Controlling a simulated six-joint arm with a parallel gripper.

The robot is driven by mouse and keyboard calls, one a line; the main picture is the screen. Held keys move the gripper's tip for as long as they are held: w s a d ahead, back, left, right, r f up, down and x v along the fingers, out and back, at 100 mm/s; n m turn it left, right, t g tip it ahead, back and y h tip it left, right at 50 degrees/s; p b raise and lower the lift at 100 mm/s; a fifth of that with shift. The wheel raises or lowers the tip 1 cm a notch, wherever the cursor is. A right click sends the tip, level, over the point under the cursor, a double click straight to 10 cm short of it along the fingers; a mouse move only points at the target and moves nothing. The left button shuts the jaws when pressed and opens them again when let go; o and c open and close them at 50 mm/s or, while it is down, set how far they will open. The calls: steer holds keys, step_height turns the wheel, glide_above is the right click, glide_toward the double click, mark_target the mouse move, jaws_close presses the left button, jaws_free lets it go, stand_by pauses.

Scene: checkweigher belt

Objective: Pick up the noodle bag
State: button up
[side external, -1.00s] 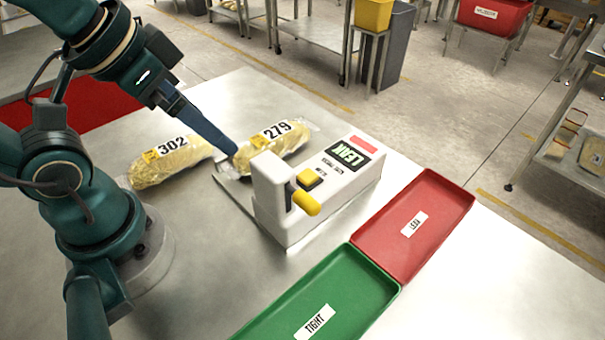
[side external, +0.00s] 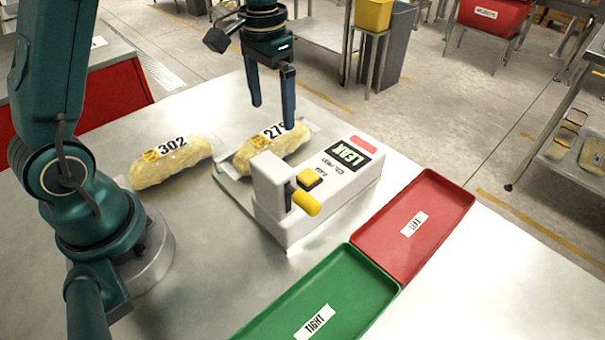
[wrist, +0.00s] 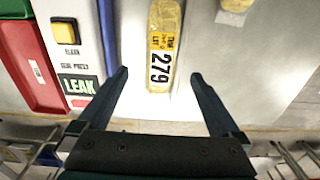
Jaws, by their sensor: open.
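A noodle bag labelled 279 (side external: 262,148) lies on the plate of a white sealing machine (side external: 312,200), whose screen reads LEAK. A second noodle bag labelled 302 (side external: 170,161) lies on the steel table to its left. My gripper (side external: 272,115) is open, pointing down above bag 279; one fingertip covers part of its label in the side view. In the wrist view, bag 279 (wrist: 163,75) lies lengthwise between the spread fingers (wrist: 160,73), with nothing gripped. An edge of another bag (wrist: 236,4) shows at the top.
A green tray marked TIGHT (side external: 270,322) and a red tray (side external: 447,197) stand at the front right, past the machine. The table left of the machine has free room.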

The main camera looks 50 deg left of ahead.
mark_target(272, 133)
steer(key=shift+s+a+f, duration=0.1)
steer(key=shift+s+f, duration=0.05)
steer(key=shift+f, duration=2.75)
jaws_close()
